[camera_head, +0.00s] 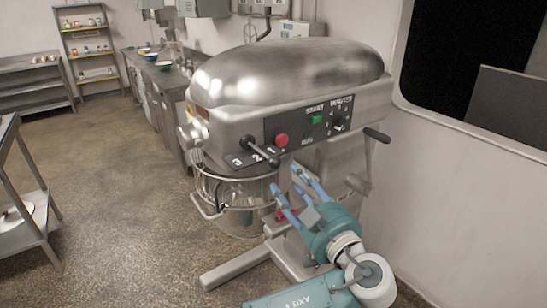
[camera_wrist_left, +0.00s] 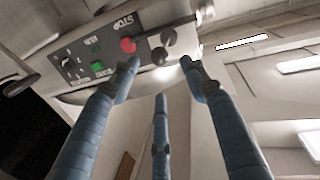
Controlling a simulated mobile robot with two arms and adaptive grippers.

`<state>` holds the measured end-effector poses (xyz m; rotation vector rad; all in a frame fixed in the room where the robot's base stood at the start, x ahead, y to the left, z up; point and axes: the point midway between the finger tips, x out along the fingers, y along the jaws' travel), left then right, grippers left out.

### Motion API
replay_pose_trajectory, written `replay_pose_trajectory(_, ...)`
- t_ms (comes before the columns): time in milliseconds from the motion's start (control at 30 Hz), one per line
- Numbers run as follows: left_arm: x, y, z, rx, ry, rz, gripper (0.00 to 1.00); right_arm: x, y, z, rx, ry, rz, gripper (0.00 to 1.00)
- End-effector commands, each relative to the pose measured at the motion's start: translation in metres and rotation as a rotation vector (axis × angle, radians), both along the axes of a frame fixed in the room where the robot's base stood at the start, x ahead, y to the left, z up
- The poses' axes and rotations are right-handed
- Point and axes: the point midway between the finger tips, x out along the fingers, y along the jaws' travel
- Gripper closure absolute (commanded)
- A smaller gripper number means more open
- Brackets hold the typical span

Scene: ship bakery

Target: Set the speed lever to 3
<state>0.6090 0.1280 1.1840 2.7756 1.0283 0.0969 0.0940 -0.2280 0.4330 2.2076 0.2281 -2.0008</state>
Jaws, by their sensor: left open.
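The speed lever (camera_head: 262,152) is a short metal rod with dark ends on the front of the big metal mixer (camera_head: 290,75). In the left wrist view, the lever's dark knob (camera_wrist_left: 168,38) appears between and beyond the two upper fingertips (camera_wrist_left: 160,70). No contact is visible. My right gripper is not in view.
A red stop button (camera_head: 281,140) sits close right of the lever, with a green button (camera_head: 317,119) and a dial (camera_head: 338,123) farther right. A wire bowl guard (camera_head: 232,188) is below. A black-handled crank (camera_head: 377,135) sticks out at right. Open floor lies left.

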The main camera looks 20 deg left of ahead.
Motion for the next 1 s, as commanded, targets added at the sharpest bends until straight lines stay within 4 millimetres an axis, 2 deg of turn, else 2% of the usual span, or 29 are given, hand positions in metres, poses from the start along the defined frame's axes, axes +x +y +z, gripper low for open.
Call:
replay_pose_trajectory(167, 0.016, 0.017, 0.006, 0.001, -0.005, 0.008, 0.55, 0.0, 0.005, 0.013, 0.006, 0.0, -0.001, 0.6)
replay_pose_trajectory(400, 0.051, 0.047, 0.007, 0.002, -0.004, 0.007, 0.55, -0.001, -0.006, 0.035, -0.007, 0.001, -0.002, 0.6)
replay_pose_trajectory(600, 0.072, 0.064, 0.004, 0.001, -0.002, 0.004, 0.55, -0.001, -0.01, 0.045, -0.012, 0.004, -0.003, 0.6)
replay_pose_trajectory(1000, 0.079, 0.069, 0.0, -0.002, -0.002, 0.002, 0.55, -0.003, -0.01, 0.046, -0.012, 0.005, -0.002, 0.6)
